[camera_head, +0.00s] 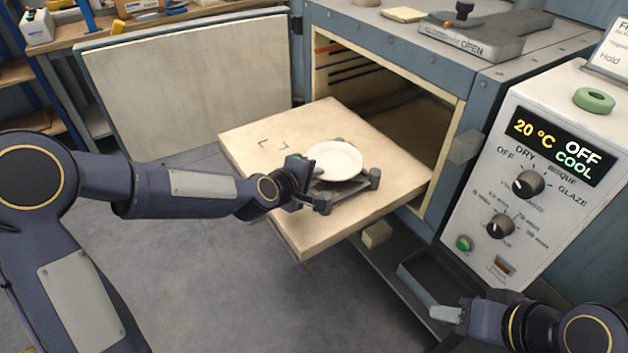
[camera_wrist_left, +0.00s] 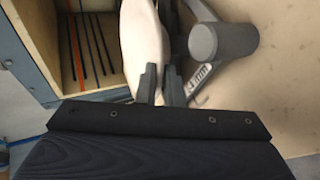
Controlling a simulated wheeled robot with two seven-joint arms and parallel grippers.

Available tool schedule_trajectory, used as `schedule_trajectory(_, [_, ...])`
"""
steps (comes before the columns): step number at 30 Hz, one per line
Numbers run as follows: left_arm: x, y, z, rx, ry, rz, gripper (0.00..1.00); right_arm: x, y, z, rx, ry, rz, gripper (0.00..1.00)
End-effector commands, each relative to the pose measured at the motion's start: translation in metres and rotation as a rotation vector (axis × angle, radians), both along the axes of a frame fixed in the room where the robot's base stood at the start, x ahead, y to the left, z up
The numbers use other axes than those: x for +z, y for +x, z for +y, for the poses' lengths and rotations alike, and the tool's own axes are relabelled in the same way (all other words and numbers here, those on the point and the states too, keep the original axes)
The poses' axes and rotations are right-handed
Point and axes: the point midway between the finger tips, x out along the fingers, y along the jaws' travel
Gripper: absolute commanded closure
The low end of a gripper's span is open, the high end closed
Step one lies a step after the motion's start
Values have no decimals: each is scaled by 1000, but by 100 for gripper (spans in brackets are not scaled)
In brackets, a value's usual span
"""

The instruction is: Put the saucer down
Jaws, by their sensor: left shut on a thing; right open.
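The white saucer (camera_head: 336,160) is over a dark grey stand (camera_head: 322,200) on the pulled-out pale shelf of the kiln. My left gripper (camera_head: 309,172) is at the saucer's left edge and shut on its rim. In the left wrist view the gripper's fingers (camera_wrist_left: 160,86) close on the pale saucer (camera_wrist_left: 145,38), beside a dark post of the stand (camera_wrist_left: 222,42). I cannot tell whether the saucer touches the stand. My right gripper (camera_head: 448,314) is open and empty, low at the bottom right.
The pale shelf (camera_head: 262,133) has bare room left of the stand, with a corner mark on it. The kiln opening (camera_head: 400,100) is behind it, its door (camera_head: 165,95) swung open. A control box (camera_head: 545,170) reading 20 °C, OFF, COOL stands right.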

Motion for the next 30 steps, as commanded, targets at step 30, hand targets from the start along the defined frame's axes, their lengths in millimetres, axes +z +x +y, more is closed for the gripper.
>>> schedule_trajectory(30, [-4,-5,4,2,-1,-2,70,-3,0,0,0,0,0,57])
